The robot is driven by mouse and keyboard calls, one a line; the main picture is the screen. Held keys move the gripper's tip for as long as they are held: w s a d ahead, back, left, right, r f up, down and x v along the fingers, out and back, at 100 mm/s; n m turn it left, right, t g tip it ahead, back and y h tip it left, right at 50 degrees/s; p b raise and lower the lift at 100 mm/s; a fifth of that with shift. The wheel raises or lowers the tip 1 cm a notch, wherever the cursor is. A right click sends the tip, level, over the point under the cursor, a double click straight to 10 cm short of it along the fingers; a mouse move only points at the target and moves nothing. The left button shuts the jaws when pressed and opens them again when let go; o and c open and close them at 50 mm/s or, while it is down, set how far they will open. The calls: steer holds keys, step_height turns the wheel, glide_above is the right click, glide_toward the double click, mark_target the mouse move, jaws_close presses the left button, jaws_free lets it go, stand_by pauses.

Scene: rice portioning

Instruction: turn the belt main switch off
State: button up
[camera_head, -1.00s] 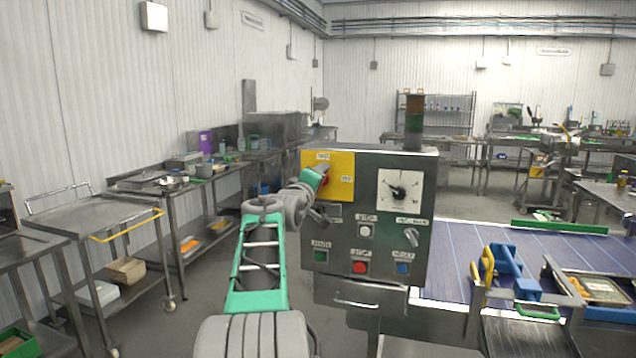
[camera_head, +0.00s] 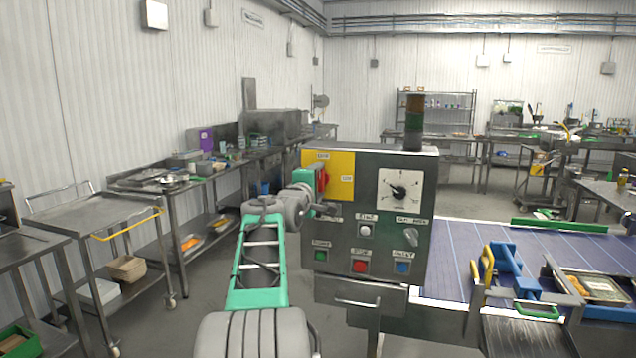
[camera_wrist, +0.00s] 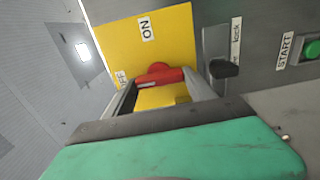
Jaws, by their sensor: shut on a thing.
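The belt main switch is a red handle (camera_head: 322,180) on a yellow plate (camera_head: 344,165) at the upper left of the grey control box. In the wrist view the red handle (camera_wrist: 160,75) lies between my two fingers, nearly in line with the OFF label (camera_wrist: 122,80). The ON label (camera_wrist: 146,28) is off to its side. In the head view the handle stands about upright, below the top label. My gripper (camera_wrist: 162,92) is shut on the handle; in the head view my gripper (camera_head: 308,182) reaches it from the left, fingertips partly hidden.
A blue conveyor belt (camera_head: 465,255) runs to the right. A steel cart (camera_head: 90,230) stands left.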

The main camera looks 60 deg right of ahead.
steer(key=o, duration=1.4)
steer(key=a+b, duration=0.1)
steer(key=a, duration=0.4)
steer(key=s+a+b, duration=0.1)
steer(key=a, duration=0.1)
steer(key=shift+s+a+b, duration=0.1)
steer(key=shift+a+b, duration=0.2)
steer(key=shift+a, duration=0.05)
